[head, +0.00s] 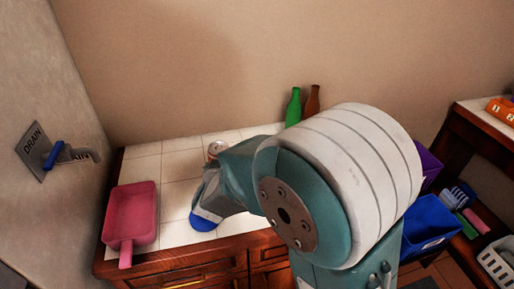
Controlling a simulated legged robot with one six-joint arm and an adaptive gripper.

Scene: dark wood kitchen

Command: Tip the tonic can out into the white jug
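A can (216,149) with a pale metal top and a reddish-brown side stands on the white-tiled counter (180,192), just behind the end of my arm. Only its upper part shows, and I cannot read a label. My arm reaches left across the counter. My gripper is at the arm's far end, beside or in front of the can, but its fingers cannot be made out, nor whether it touches anything. A small grey, white and blue shape (203,222) shows below the arm's end near the counter's front edge; I cannot tell what it is. No white jug is clearly visible.
A pink square pan (131,216) lies at the counter's left, its handle over the front edge. Green (293,108) and brown (312,103) bottles stand at the back. A blue-handled drain tap (72,153) is on the left wall. Blue bin (428,226) at right.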

